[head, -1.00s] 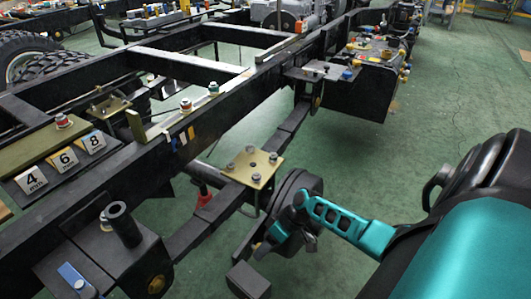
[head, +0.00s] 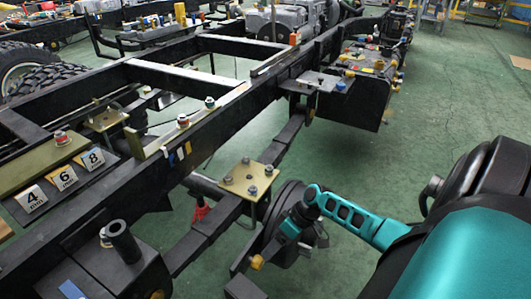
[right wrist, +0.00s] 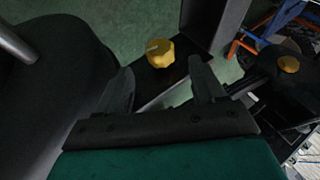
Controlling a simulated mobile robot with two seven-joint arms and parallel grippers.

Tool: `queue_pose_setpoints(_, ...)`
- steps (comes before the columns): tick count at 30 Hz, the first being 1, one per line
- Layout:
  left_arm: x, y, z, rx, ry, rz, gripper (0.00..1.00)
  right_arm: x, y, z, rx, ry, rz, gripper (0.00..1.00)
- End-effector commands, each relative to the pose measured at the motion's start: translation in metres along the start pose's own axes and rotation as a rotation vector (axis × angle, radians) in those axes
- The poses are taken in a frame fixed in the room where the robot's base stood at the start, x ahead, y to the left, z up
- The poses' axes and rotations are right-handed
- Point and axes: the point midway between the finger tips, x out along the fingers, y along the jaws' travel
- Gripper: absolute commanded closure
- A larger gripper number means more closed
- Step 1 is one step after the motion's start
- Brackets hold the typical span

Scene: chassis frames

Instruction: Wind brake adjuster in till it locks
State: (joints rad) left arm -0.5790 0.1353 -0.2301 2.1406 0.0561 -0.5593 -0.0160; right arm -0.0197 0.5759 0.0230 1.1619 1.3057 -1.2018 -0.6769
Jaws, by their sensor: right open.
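A yellow faceted knob (head: 257,262), which looks like the brake adjuster, sits low beside the dark round brake drum (head: 290,198) below the chassis rail. In the right wrist view the yellow knob (right wrist: 160,52) shows ahead of my fingers, on a dark part. My right gripper (head: 268,248) is at the knob in the head view. In the right wrist view my right gripper (right wrist: 162,70) is open, one finger to each side of the knob's line, with a gap to it. No contact is visible. My left gripper is out of view.
The black chassis rail (head: 125,178) and a brass-coloured plate with bolts (head: 248,180) stand close to the left of my right arm. A second yellow knob (right wrist: 288,64) shows at right in the wrist view. The green floor (head: 400,150) is clear beyond.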

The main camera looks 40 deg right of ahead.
Motion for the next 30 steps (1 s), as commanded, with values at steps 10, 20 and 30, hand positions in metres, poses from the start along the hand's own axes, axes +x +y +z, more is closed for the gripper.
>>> queue_pose_setpoints(10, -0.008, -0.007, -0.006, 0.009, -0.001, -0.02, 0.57, -0.059, -0.001, 0.0, 0.001, -0.001, 0.0, 0.31)
queue_pose_setpoints(20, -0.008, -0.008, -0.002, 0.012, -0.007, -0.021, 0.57, -0.065, 0.0, 0.0, 0.001, -0.001, 0.0, 0.31)
queue_pose_setpoints(30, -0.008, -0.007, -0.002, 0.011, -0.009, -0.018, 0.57, -0.029, -0.047, 0.028, -0.078, -0.135, 0.016, 0.31)
